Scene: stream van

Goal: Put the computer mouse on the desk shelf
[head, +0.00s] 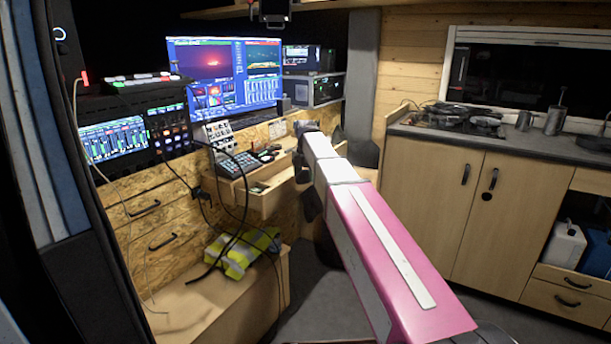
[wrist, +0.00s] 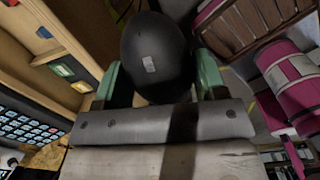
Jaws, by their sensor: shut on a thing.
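The computer mouse (wrist: 155,50) is dark, rounded and has a small pale label. In the wrist view it sits between the green finger pads of my gripper (wrist: 160,80), which is shut on it. In the head view my arm reaches to the right end of the desk. The gripper is mostly hidden there behind my arm, and I cannot make out the mouse. The wooden desk (head: 268,133) stands below the monitors, with an open drawer-like compartment (head: 262,200) at its front. I cannot tell which surface is the desk shelf.
A keypad (head: 238,163) lies on the desk, and its keys show in the wrist view (wrist: 25,130). Monitors (head: 215,75) and stacked boxes (head: 318,88) stand behind. Loose cables hang by a yellow vest (head: 240,255). A kitchen counter (head: 480,140) stands at right.

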